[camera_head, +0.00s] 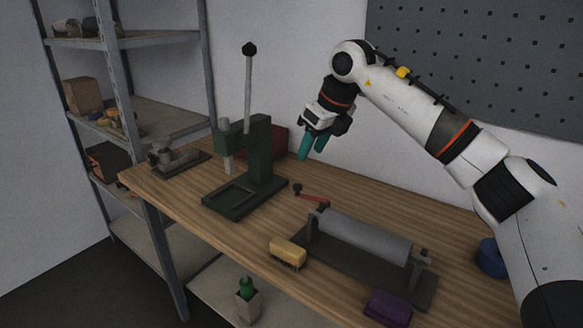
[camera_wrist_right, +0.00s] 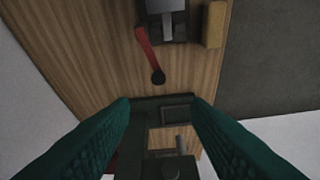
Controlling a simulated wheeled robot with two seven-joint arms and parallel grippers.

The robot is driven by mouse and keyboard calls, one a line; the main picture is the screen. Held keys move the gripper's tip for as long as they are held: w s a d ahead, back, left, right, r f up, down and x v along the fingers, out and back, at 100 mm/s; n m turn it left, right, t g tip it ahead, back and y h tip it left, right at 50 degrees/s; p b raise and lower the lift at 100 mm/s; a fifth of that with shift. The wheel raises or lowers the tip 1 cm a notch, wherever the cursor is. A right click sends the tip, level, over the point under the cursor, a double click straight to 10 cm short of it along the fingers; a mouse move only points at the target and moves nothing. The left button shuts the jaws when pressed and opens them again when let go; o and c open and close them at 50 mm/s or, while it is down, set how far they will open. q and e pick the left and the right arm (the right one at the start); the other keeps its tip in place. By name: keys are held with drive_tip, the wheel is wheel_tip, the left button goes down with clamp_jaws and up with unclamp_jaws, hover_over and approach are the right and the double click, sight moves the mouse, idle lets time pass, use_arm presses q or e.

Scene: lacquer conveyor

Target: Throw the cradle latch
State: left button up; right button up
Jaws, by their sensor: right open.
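The dark cradle (camera_head: 345,255) lies on the wooden bench and holds a grey roller (camera_head: 365,237). A red lever with a black knob (camera_head: 312,196), which looks like the latch, sticks out from the cradle's left end. In the right wrist view the red lever (camera_wrist_right: 147,50) angles from the cradle (camera_wrist_right: 181,29) down to its black knob, beyond the fingertips. My right gripper (camera_head: 311,151) has teal fingers, open and empty. It hangs in the air above the bench, higher than the lever and apart from it. My left gripper is out of view.
A green press (camera_head: 258,160) with a tall handle stands left of the gripper, and shows below the fingertips in the wrist view. A shelf rack stands left.

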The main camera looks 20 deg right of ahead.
approach(299, 185)
drive_tip(key=f, duration=0.3)
drive_tip(key=w+a+f, duration=0.1)
drive_tip(key=f, duration=0.1)
drive_tip(key=shift+w+a+p, duration=0.25)
drive_tip(key=shift+w+p, duration=0.05)
drive_tip(key=shift+x, duration=0.8)
drive_tip(key=shift+w+a+f, duration=0.1)
drive_tip(key=shift+f, duration=0.3)
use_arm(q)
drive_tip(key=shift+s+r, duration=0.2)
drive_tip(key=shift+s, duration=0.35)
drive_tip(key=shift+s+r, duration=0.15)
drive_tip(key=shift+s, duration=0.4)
use_arm(e)
clamp_jaws()
